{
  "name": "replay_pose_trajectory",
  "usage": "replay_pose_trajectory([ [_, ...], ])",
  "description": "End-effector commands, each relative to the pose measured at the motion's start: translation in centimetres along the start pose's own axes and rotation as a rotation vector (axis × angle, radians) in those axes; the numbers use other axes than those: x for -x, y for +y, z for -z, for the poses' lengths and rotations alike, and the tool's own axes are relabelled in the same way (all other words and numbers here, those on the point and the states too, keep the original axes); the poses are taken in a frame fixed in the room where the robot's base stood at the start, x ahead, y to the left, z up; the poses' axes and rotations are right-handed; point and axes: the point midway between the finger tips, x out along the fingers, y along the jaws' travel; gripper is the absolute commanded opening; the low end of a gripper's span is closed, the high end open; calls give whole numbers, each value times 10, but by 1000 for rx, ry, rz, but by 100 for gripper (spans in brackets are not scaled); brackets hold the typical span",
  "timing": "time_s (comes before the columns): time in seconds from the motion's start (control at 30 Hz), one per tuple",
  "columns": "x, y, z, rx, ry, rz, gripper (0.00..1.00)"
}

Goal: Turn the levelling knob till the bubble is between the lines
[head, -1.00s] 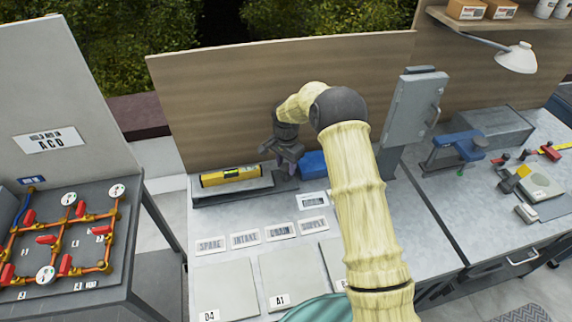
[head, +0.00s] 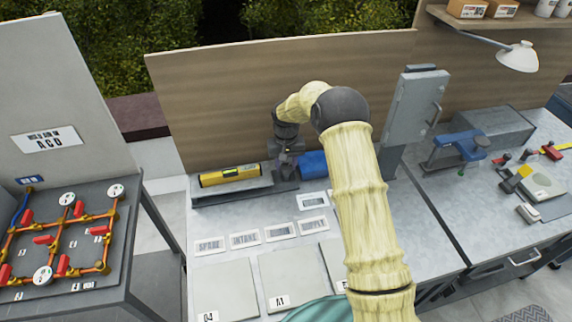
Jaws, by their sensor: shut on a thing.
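A yellow spirit level (head: 230,175) lies on a grey levelling plate (head: 212,191) at the back left of the bench. Its dark vial window shows in the middle of its top, but the bubble is too small to make out. My gripper (head: 286,172) points down at the right end of the plate, beside the level. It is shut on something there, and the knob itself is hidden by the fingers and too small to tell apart. A blue block (head: 313,164) stands just right of my gripper.
Labelled cards (head: 279,232) and pale square plates (head: 224,288) lie on the bench in front. A wooden back panel (head: 270,95) rises behind. A grey upright box (head: 414,108) stands right of my arm. A pipe board (head: 62,240) is at the left.

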Motion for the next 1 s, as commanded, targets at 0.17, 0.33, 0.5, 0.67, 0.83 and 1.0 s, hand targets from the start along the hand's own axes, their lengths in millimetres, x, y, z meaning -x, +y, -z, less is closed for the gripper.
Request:
replay_pose_trajectory([
  [0.17,2,-1,1,166,4,2,15],
  [0.33,2,0,1,327,4,1,15],
  [0.5,2,0,1,489,5,1,15],
  [0.67,2,0,2,641,6,1,15],
  [0.83,3,0,2,801,7,0,15],
  [1.0,3,0,2,947,8,-1,15],
])
